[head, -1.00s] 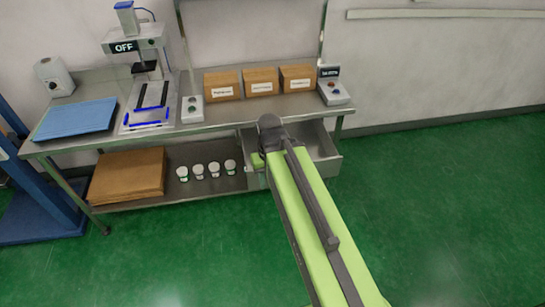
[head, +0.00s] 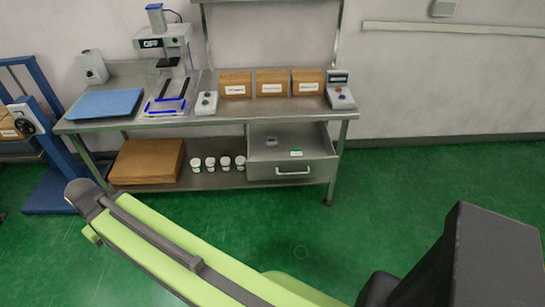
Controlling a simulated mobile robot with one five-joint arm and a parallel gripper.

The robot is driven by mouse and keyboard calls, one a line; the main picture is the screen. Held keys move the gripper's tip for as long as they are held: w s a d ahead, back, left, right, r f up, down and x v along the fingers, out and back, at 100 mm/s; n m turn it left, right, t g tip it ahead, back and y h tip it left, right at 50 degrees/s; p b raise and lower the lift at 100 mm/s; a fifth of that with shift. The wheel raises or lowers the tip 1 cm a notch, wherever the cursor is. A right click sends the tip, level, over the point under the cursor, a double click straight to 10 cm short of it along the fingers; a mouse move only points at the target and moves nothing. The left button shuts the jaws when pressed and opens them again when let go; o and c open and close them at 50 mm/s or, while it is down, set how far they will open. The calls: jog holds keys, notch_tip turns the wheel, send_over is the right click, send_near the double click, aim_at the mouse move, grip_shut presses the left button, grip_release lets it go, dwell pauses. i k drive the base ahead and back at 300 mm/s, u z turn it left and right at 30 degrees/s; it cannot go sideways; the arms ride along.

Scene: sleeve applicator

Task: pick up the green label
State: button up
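A small green and white label (head: 296,153) lies inside the open drawer under the right part of the bench, toward the drawer's front right. The far end of my arm is at the lower left, well left of the drawer and apart from the label. A small green part at that end (head: 92,235) shows beside the dark joint. My fingers cannot be made out, so whether they are open or shut is unclear.
The open drawer (head: 318,168) also holds a small grey item (head: 271,142). Several white cups (head: 210,163) and a brown stack (head: 146,161) fill the lower shelf. A blue lift (head: 62,165) stands at left. The green floor to the right is clear.

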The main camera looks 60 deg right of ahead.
aim_at(295, 152)
jog(key=z, duration=0.1)
jog(key=i, duration=1.85)
jog(key=z, duration=1.9)
jog(key=i, duration=0.5)
jog(key=u, duration=0.1)
